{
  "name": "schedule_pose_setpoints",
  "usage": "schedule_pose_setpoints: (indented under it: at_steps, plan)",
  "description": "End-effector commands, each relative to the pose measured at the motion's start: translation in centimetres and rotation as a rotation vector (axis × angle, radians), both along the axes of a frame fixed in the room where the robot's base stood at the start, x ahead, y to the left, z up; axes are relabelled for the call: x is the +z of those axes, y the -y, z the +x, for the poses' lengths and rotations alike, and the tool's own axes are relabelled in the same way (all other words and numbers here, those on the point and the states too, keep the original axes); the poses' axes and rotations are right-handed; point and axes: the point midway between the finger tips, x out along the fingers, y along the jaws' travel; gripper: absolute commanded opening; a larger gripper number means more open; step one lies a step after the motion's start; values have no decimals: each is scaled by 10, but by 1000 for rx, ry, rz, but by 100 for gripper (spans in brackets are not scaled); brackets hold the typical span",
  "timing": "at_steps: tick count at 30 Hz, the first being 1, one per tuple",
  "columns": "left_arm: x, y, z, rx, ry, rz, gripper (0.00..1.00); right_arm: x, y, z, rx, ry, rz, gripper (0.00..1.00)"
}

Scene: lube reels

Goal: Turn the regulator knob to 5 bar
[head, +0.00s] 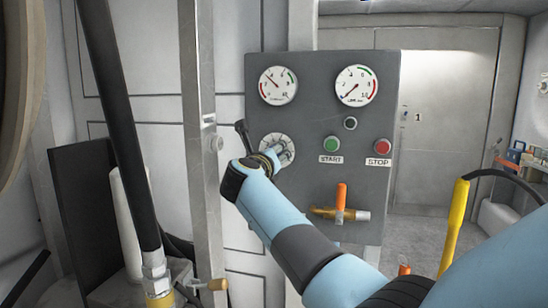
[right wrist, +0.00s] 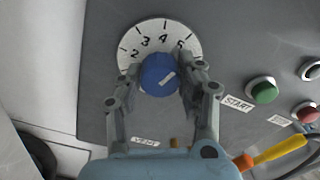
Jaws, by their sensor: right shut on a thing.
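The regulator knob (right wrist: 158,74) is blue with a short white mark. It sits on a round white dial (right wrist: 150,32) numbered 2 to 5 where it shows. The white mark slants up to the right, on the side of the 5. My right gripper (right wrist: 160,78) is shut on the knob, one finger on each side. In the head view the right gripper (head: 277,155) reaches the dial (head: 287,140) on the grey panel (head: 310,110), and it hides the knob. My left gripper is not in view.
Two round gauges, left (head: 278,85) and right (head: 357,85), sit above the dial. Right of it are a green START button (head: 331,144) and a red STOP button (head: 383,146). An orange-handled valve (head: 341,198) is below. A metal post (head: 198,130) stands left of the panel.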

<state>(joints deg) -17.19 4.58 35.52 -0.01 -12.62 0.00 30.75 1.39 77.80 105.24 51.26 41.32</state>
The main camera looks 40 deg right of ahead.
Motion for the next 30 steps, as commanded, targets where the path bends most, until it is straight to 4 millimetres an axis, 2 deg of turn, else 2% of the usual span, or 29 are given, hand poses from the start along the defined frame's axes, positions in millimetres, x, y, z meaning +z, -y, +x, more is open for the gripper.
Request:
schedule_pose_setpoints:
  at_steps: [9,10,15,23,30]
  plan:
    - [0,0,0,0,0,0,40,-4,-1,-1,0,-6,4,5]
    - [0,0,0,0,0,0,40,-4,-1,-1,0,-6,4,41]
    - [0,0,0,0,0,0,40,-3,0,0,0,-4,2,60]
    - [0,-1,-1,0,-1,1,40,-2,-2,-1,0,-2,1,60]
    - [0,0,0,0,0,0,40,-3,-28,-23,2,-3,5,60]
